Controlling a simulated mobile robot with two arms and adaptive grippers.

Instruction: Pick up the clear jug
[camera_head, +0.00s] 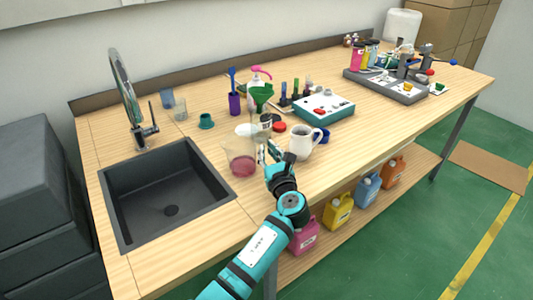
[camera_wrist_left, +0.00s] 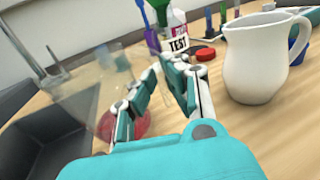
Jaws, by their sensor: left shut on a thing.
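The clear jug (camera_head: 242,167) with pink-red liquid in its bottom is at the front of the bench, just right of the sink. In the left wrist view the clear jug (camera_wrist_left: 104,88) fills the left side, partly behind my finger. My left gripper (camera_head: 268,152) reaches in from the front, on the jug's right side. In the left wrist view my left gripper (camera_wrist_left: 166,68) is shut on the jug at its near side; the exact contact is hard to see through the clear wall. I cannot tell whether the jug's base touches the bench. My right gripper is not in view.
A white pitcher (camera_head: 302,143) stands close on the right of my gripper. A black sink (camera_head: 165,193) lies left of the jug. A bottle labelled TEST (camera_wrist_left: 176,36), a red lid (camera_head: 279,126) and a teal device (camera_head: 322,109) are behind. Coloured canisters (camera_head: 338,210) stand on the lower shelf.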

